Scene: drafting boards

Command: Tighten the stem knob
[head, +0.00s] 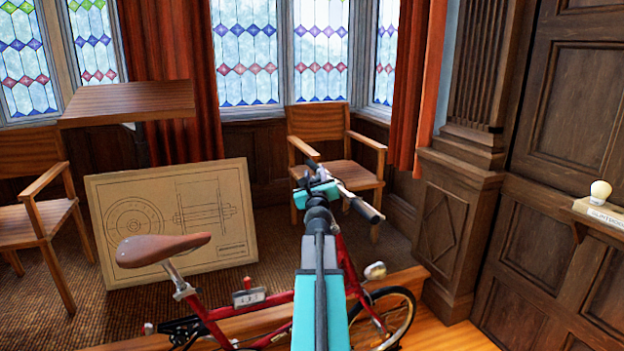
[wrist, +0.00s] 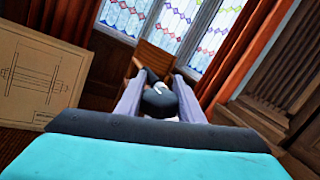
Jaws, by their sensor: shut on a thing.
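A red folding bicycle (head: 350,270) with a brown saddle (head: 163,249) stands in the middle of the head view. Its handlebar (head: 357,203) has black grips and runs behind the end of my arm. My gripper (wrist: 158,86) is at the bicycle's stem, with its two grey fingers on either side of the black stem knob (wrist: 159,101), shut on it. A small pale mark shows on the knob. In the head view my own arm and gripper body hide the knob and most of the stem top. The knob's thread and how tight it sits cannot be seen.
A drawing board (head: 240,248) leans behind the bicycle at the left. Wooden armchairs stand at the left (head: 40,215) and behind the handlebar (head: 325,130). A tilted drafting table (head: 130,100) is at the back left. A panelled wall with a small shelf (head: 597,212) closes the right.

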